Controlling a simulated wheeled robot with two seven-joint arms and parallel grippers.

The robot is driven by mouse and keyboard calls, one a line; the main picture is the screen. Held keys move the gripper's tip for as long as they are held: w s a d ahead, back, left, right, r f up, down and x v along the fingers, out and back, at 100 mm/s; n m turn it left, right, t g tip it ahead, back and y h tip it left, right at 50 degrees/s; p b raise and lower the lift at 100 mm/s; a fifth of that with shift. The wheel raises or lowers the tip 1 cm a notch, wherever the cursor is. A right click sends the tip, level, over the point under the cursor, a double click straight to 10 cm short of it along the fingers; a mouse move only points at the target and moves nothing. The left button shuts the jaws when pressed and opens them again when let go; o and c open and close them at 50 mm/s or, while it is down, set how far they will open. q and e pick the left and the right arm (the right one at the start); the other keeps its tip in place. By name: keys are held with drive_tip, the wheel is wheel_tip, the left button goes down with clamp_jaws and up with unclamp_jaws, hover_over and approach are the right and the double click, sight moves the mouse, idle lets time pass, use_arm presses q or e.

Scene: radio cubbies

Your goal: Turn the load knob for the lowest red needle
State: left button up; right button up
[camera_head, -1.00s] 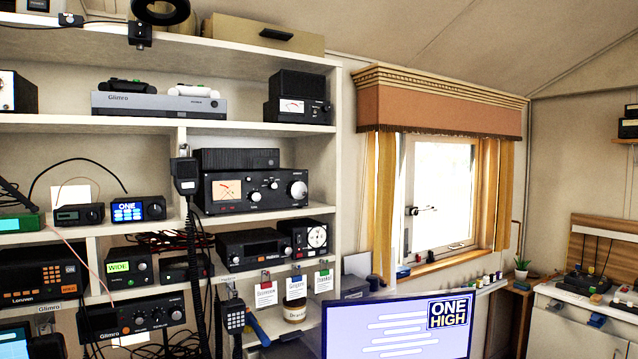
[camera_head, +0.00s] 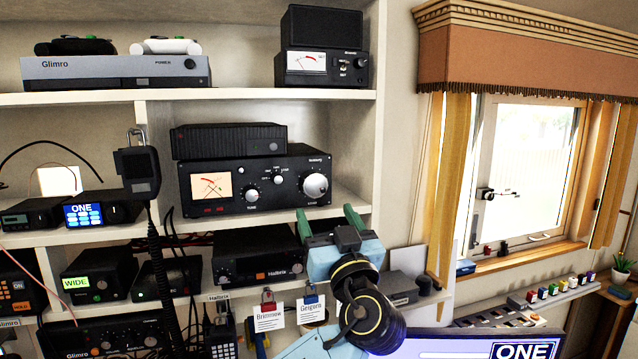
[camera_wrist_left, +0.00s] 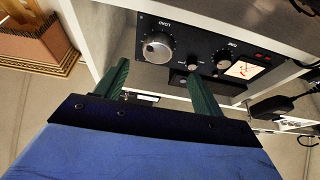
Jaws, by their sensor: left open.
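The black tuner (camera_head: 235,200) stands in a shelf cubby. Its large silver load knob (camera_head: 315,185) is at the right of its front panel. A smaller tune knob (camera_head: 251,193) and a lit meter (camera_head: 210,186) are left of it. The meter shows red needle marks, too small to read exactly. My left gripper (camera_head: 329,214) is open and empty, in front of and below the load knob, not touching it. In the left wrist view the tuner appears upside down, with the load knob (camera_wrist_left: 157,47) just beyond the open fingers (camera_wrist_left: 157,72). My right gripper is not in view.
A black box (camera_head: 229,140) sits on the tuner. A hand microphone (camera_head: 137,175) hangs at the left. A radio (camera_head: 258,254) is on the shelf below, with tags hanging under it. The shelf's right upright (camera_head: 385,150) stands beside the cubby. A monitor (camera_head: 480,343) is at lower right.

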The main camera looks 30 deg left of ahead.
sight(317, 188)
use_arm(q)
drive_tip(key=p+x, duration=0.2)
drive_tip(key=x, duration=0.4)
drive_tip(key=shift+w, duration=0.25)
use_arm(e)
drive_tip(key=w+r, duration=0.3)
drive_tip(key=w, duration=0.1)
use_arm(q)
drive_tip(key=shift+w+a+r, duration=0.1)
drive_tip(key=shift+w+a, duration=0.25)
drive_tip(key=shift+a, duration=0.05)
drive_tip(key=c, duration=1)
drive_tip(key=n+g+b, duration=0.1)
drive_tip(key=n+b, duration=0.2)
drive_tip(key=b, duration=0.5)
drive_tip(key=n+g+y+b, duration=0.1)
drive_tip(key=n+b, duration=0.3)
drive_tip(key=b, duration=0.4)
drive_tip(key=shift+w+d+g+y, duration=0.2)
drive_tip(key=shift+g+y, duration=0.1)
drive_tip(key=shift+g, duration=0.3)
drive_tip(key=shift+r+n+b, duration=0.1)
drive_tip(key=shift+n+b, duration=0.2)
drive_tip(key=shift+b, duration=0.15)
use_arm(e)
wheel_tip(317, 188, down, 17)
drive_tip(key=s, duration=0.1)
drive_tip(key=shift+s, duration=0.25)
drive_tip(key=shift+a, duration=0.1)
